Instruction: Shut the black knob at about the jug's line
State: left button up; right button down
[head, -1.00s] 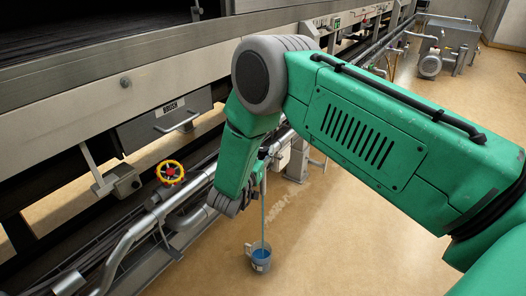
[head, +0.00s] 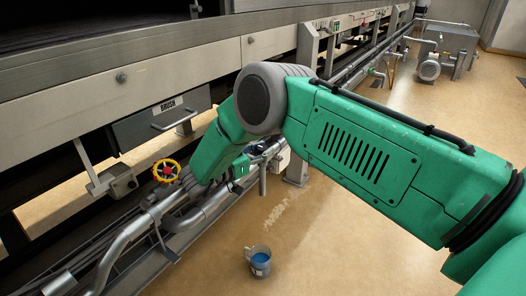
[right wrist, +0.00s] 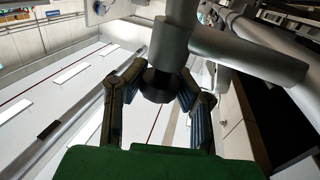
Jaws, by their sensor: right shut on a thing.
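The jug (head: 258,262), a small grey-blue vessel with blue liquid in it, stands on the floor. The short downward spout (head: 263,181) is above it, and no stream falls from it. In the right wrist view the dark round knob (right wrist: 157,88) sits at the end of a grey pipe fitting. My right gripper (right wrist: 157,97) has its fingers on both sides of the knob and is shut on it. In the head view my green right wrist reaches in beside the machine's pipes, and the fingers and knob cannot be made out. My left gripper is not in view.
A yellow handwheel with a red hub (head: 166,171) is just left of my right wrist. Grey pipes (head: 128,236) run along the machine's base. A drawer marked BRUSH (head: 160,120) is above. The floor right of the jug is open.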

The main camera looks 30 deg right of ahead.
aim_at(262, 147)
jog(key=shift+a+f, duration=0.15)
jog(key=shift+f, duration=0.05)
jog(key=c, duration=1.2)
grip_release()
jog(key=shift+r, duration=0.1)
jog(key=shift+r, duration=0.1)
notch_tip(262, 147, up, 10)
jog(key=shift+f, duration=0.15)
